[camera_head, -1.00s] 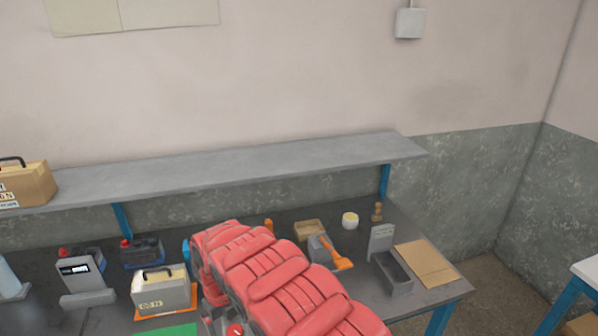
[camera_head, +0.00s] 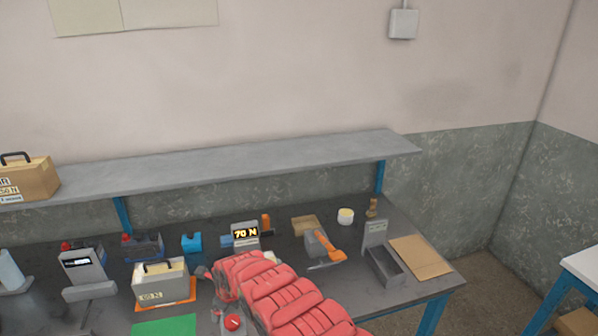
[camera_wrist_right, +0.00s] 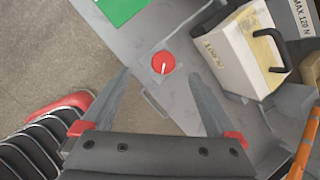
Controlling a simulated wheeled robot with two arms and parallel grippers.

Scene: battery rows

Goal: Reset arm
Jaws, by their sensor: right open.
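My right gripper (camera_wrist_right: 160,76) is open and empty in the right wrist view. Its two grey fingers are spread wide above the front edge of the bench, with a red round knob (camera_wrist_right: 163,63) seen between the tips. My right arm in its red ribbed sleeve (camera_head: 285,298) comes in from the bottom of the head view and reaches over the bench front. The knob also shows in the head view (camera_head: 232,322), just left of the sleeve. My left gripper is in neither view.
A beige battery (camera_head: 162,284) on an orange base and a green mat (camera_head: 165,327) lie left of my arm. A shelf (camera_head: 230,163) overhangs the bench.

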